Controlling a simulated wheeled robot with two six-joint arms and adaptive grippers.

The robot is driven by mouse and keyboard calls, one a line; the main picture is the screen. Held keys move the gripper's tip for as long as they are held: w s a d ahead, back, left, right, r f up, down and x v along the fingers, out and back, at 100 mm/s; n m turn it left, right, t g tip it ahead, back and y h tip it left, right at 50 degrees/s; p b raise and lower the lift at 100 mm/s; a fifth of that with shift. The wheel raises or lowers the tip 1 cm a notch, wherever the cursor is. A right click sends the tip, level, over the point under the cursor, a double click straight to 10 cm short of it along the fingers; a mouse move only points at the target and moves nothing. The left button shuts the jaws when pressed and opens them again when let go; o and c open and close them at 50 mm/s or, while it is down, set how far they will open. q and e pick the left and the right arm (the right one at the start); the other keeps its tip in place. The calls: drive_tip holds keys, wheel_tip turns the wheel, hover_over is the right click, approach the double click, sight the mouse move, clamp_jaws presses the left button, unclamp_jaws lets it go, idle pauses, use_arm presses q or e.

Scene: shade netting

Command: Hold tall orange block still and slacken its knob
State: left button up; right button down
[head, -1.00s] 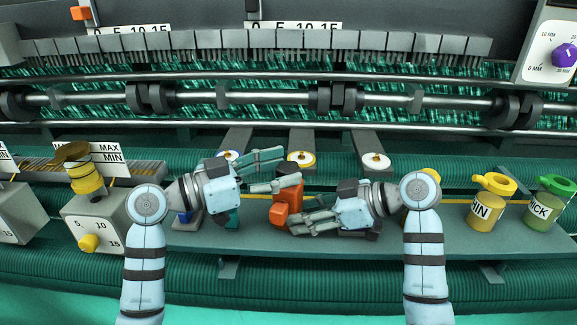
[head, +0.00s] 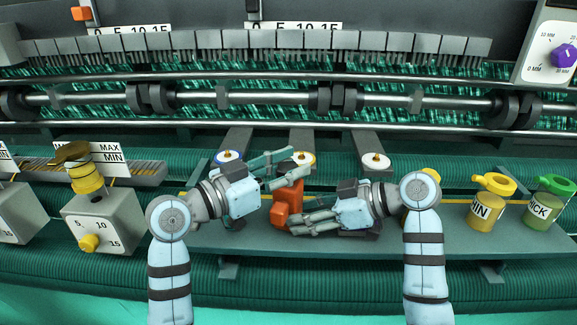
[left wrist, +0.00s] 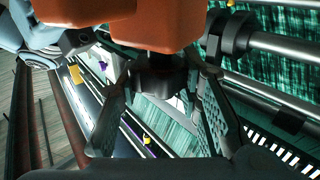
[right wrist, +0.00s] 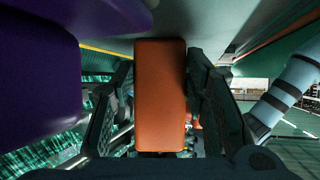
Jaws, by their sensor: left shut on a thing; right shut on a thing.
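The tall orange block (head: 288,196) stands on the grey-green shelf in the head view, partly hidden by my grippers. My right gripper (head: 305,222) comes from the right and is shut on its orange body, which fills the space between the fingers in the right wrist view (right wrist: 160,95). My left gripper (head: 297,164) is higher, at the block's top. In the left wrist view a dark round knob (left wrist: 158,75) sits between my left fingers, joined by a dark stem to orange parts (left wrist: 165,22). The knob is hidden in the head view.
White discs with brass centres (head: 376,161) lie on grey arms behind the block. Yellow (head: 487,212) and green (head: 545,205) lidded jars stand at right. A grey dial box (head: 100,222) stands at left. A large purple thing (right wrist: 40,85) is close in the right wrist view.

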use_arm(q)
drive_tip(key=shift+n+t+y, duration=1.1)
drive_tip(key=shift+t+y, duration=0.1)
drive_tip(key=o, duration=1.2)
drive_tip(key=v, duration=1.2)
